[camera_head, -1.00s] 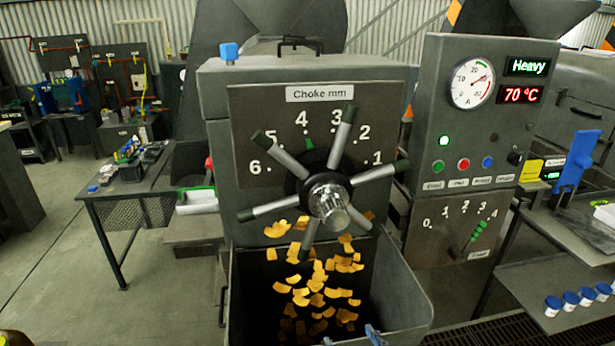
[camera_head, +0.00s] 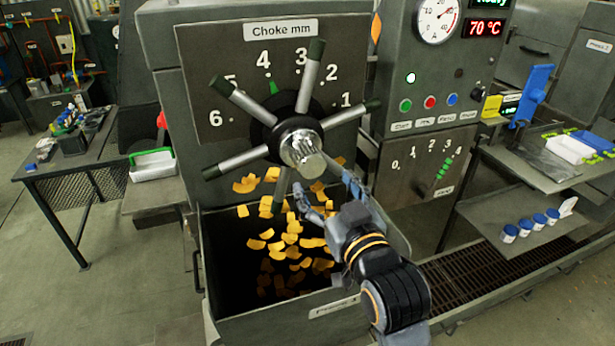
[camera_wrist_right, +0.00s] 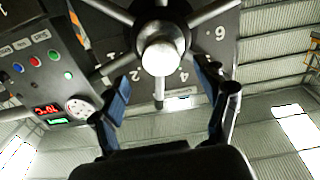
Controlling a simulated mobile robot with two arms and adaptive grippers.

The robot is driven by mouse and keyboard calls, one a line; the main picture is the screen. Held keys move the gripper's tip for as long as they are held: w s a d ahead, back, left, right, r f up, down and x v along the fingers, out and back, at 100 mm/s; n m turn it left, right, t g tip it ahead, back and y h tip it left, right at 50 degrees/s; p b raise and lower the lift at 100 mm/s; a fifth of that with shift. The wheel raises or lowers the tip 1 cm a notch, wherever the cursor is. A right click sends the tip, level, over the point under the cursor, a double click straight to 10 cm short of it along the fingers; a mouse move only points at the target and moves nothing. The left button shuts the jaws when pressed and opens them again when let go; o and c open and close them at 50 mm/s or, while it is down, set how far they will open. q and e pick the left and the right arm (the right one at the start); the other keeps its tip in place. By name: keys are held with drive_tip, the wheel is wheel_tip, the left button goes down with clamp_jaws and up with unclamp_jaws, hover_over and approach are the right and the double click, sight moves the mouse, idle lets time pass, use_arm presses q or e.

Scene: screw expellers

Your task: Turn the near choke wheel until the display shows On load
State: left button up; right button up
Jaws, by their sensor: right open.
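The near choke wheel (camera_head: 303,152) has a shiny hub and several grey spokes with dark green tips. It stands before the plate marked "Choke mm" (camera_head: 281,30). A green pointer (camera_head: 274,87) sits close to the 4. The load display (camera_head: 492,3) is cut off at the top, its green letters reading like "Heavy". My right gripper (camera_head: 328,192) is open and empty, just below the hub. In the right wrist view the hub (camera_wrist_right: 160,55) shows between and beyond its spread fingers (camera_wrist_right: 164,95). I see no contact. My left gripper is out of view.
Orange flakes (camera_head: 285,240) fall into the open bin (camera_head: 225,270) under the wheel. The control panel (camera_head: 435,80) with a dial and "70 °C" stands right. A side table (camera_head: 75,155) is at left, and shelves with blue-capped jars (camera_head: 524,225) are at right.

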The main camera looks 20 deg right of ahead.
sight(314, 168)
drive_tip(key=shift+w+f+b, duration=0.2)
drive_tip(key=shift+f+b, duration=0.05)
drive_tip(key=shift+b, duration=1)
drive_tip(key=w, duration=0.3)
drive_tip(key=shift+r+b, duration=0.25)
drive_tip(key=shift+b, duration=0.15)
drive_tip(key=w+p, duration=0.1)
drive_tip(key=w, duration=0.3)
drive_tip(key=shift+w+a+r, duration=0.1)
drive_tip(key=shift+a, duration=0.05)
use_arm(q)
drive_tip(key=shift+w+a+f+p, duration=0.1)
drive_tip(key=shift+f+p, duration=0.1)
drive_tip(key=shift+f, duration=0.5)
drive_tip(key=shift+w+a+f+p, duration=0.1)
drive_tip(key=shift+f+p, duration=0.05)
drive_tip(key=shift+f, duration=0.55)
use_arm(e)
drive_tip(key=shift+w, duration=0.6)
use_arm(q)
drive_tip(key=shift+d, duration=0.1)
use_arm(e)
clamp_jaws()
